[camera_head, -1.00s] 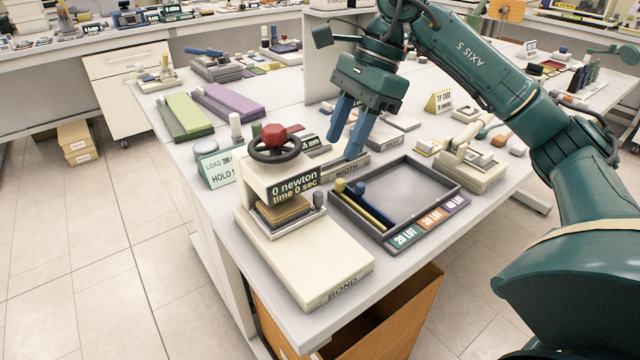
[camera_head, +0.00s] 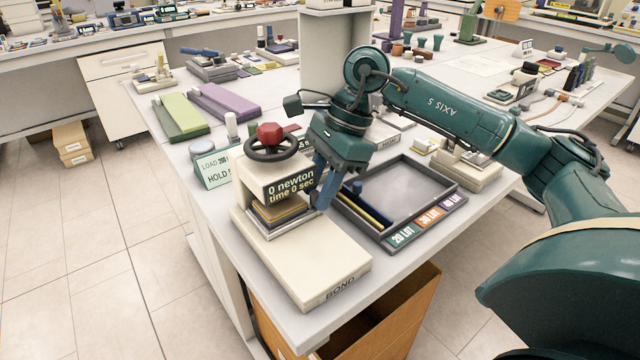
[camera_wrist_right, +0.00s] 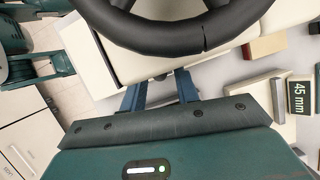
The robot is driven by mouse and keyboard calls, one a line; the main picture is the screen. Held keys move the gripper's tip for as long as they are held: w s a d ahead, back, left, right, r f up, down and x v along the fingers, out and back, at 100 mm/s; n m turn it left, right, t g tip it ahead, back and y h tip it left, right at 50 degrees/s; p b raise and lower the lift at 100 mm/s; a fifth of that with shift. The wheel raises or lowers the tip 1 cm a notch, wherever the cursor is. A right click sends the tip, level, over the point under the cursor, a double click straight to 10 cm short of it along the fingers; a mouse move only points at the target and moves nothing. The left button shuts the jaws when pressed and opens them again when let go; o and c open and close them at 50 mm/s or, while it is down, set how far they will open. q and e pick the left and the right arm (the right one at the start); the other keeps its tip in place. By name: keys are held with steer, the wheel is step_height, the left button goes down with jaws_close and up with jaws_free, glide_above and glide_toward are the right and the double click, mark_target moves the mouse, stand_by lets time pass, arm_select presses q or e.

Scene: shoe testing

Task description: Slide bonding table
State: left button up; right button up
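The cream bonding press (camera_head: 310,262), marked BOND, stands at the table's front left corner. Its sliding bonding table (camera_head: 285,228) carries a stack of yellow and dark plates (camera_head: 278,211) under the press head. The display (camera_head: 291,188) reads 0 newton, time 0 sec. A black handwheel with a red hub (camera_head: 270,133) tops the press. My right gripper (camera_head: 321,197) points down just right of the stack, where the table's grey knob is hidden behind its fingers. My left gripper is not in view.
A dark tray (camera_head: 400,190) with blue and yellow rods lies close on the right of the press. A green LOAD/HOLD sign (camera_head: 212,168) stands at the left. Free space lies over the cream base in front of the stack.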

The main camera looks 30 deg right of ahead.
jaws_close()
stand_by(0.3)
steer(key=shift+s+d+f+b, duration=0.1)
steer(key=shift+s+b, duration=0.3)
steer(key=shift+s, duration=0.25)
steer(key=shift+s+d+f+b, duration=0.1)
steer(key=shift+s+b, duration=0.3)
steer(key=shift+s, duration=0.2)
steer(key=s+b, duration=0.1)
steer(key=s, duration=0.2)
steer(key=s+b, duration=0.2)
steer(key=s, duration=0.2)
steer(key=shift+d+r, duration=0.1)
steer(key=shift+d, duration=0.1)
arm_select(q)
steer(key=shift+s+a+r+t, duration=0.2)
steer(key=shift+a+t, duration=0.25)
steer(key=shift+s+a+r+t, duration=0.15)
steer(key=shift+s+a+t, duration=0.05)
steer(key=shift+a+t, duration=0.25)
arm_select(e)
steer(key=shift+s+r, duration=0.1)
steer(key=shift+o, duration=0.5)
jaws_free()
steer(key=shift+s, duration=0.2)
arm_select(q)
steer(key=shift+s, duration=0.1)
arm_select(e)
steer(key=shift+o, duration=0.5)
steer(key=shift+w, duration=0.1)
